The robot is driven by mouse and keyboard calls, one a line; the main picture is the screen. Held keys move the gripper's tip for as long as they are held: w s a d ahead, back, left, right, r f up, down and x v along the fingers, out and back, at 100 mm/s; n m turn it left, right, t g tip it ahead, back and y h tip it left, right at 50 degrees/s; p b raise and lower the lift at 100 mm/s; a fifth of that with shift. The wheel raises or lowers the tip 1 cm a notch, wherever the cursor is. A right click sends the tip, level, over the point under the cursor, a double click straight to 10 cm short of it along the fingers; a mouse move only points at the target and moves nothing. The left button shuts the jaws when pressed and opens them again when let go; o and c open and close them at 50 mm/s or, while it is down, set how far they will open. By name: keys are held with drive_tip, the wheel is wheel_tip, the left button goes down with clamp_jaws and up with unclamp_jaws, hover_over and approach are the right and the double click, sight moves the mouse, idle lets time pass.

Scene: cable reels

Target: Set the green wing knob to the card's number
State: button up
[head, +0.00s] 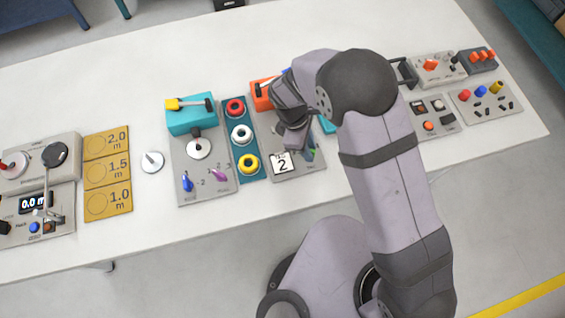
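A small part of the green wing knob (311,153) shows on the grey panel, just below and right of my gripper. The rest of it is hidden, and I cannot read its setting. The card (282,163) is white with a black 2 and lies on the same panel, left of the knob. My gripper (296,150) points down over this panel, close above the knob. Its fingers are mostly hidden by its own body. I cannot tell if it touches the knob or is open.
Left of the card are a teal strip with red, white and yellow rings (240,133) and a panel with blue (187,182) and purple (219,174) wing knobs. Switch panels (486,104) stand right of my arm. The table's front edge is clear.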

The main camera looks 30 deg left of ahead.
clamp_jaws()
drive_tip(key=m+g, duration=0.1)
drive_tip(key=m, duration=0.3)
drive_tip(key=shift+w, duration=0.1)
drive_tip(key=m+g, duration=0.1)
drive_tip(key=m, duration=0.3)
drive_tip(key=shift+o, duration=0.6)
unclamp_jaws()
wheel_tip(320, 180, up, 7)
drive_tip(key=p, duration=0.5)
